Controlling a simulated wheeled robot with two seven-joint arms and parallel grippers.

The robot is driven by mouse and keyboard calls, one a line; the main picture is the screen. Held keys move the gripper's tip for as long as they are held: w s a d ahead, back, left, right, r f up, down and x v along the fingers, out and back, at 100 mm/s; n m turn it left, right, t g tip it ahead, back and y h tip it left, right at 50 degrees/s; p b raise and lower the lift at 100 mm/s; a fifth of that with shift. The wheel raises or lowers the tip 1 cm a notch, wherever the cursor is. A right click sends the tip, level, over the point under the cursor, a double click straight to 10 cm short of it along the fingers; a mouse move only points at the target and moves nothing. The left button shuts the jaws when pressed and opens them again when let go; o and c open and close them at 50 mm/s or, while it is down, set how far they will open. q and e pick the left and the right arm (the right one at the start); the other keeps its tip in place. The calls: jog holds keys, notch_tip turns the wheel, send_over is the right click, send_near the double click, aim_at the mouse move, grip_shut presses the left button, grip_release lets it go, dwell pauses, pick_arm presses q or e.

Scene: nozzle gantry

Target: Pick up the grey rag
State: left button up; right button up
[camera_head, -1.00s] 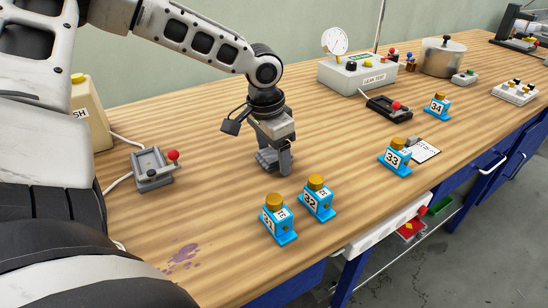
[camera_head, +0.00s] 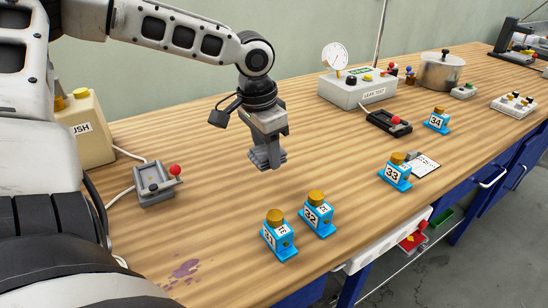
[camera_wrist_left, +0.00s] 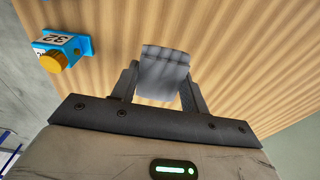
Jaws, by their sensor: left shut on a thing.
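My left gripper (camera_head: 268,150) is shut on the grey rag (camera_head: 266,158) and holds it above the wooden bench, behind the blue blocks. In the left wrist view the rag (camera_wrist_left: 164,75) is a folded grey cloth between the two fingers of the gripper (camera_wrist_left: 160,90). It hangs clear of the bench top as far as the head view shows. My right gripper is not in view.
Blue numbered blocks 31 (camera_head: 279,240) and 32 (camera_head: 317,218) stand in front of the rag. Blocks 33 (camera_head: 395,175) and 34 (camera_head: 436,122) stand to the right. A grey switch box (camera_head: 155,186) is at left, and a leak test box (camera_head: 357,90) at the back. Bare bench (camera_head: 220,220) lies around.

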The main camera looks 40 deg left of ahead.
pick_arm(q)
jog(key=s+a+r, duration=0.4)
jog(key=s+r, duration=0.3)
jog(key=s, duration=0.4)
jog(key=shift+s+r, duration=0.3)
jog(key=shift+r, duration=0.1)
jog(key=shift+o, duration=0.5)
